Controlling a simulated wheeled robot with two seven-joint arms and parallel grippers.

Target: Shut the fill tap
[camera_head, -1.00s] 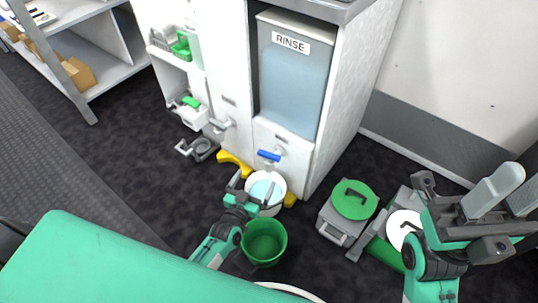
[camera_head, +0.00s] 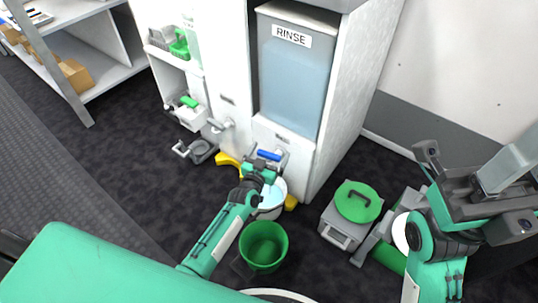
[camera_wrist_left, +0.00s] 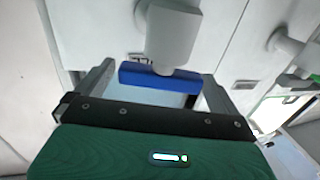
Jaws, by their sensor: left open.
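The fill tap has a blue lever handle (camera_head: 269,155) on the white front panel below the RINSE tank (camera_head: 293,70). In the left wrist view the blue handle (camera_wrist_left: 160,78) lies crosswise between my finger tips, in front of a pale tap body (camera_wrist_left: 170,38). My left gripper (camera_head: 266,163) is open, with a finger on each side of the handle; I cannot tell whether either touches it. A white bucket (camera_head: 271,200) with light blue liquid stands below the tap, partly hidden by my left arm. My right gripper (camera_head: 492,205) is at the far right, away from the tap; its jaw state is unclear.
A green bucket (camera_head: 263,245) stands in front of the white one. A grey box with a green lid (camera_head: 357,202) is to the right. A second tap (camera_head: 219,125) is on the panel to the left. Yellow feet (camera_head: 228,160) show at the cabinet's base.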

